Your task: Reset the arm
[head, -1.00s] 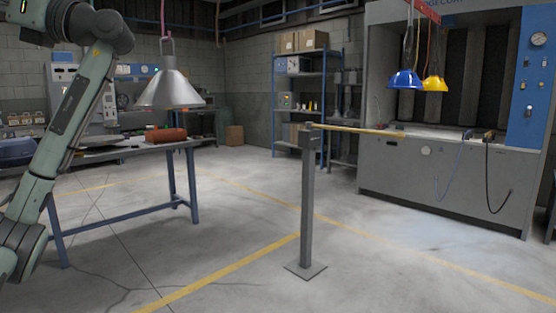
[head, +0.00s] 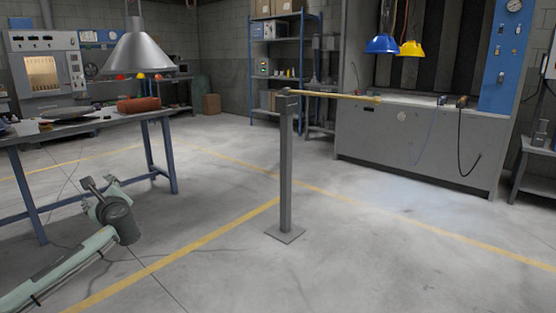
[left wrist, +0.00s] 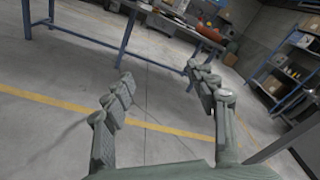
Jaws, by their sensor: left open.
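My left arm comes in low from the left in the head view, and its gripper (head: 101,188) is held above the floor in front of the workbench. In the left wrist view the same gripper (left wrist: 158,80) has its two fingers spread wide, with only floor and table legs between them. It is open and empty. My right gripper is not in either view.
A blue-legged workbench (head: 85,125) stands at the left, with a red cylinder (head: 139,104) on it. A silver hood (head: 138,52) hangs above it. A grey post (head: 286,170) with a yellow bar (head: 335,96) stands mid-floor. Blue (head: 382,44) and yellow (head: 412,48) hoods hang at the right.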

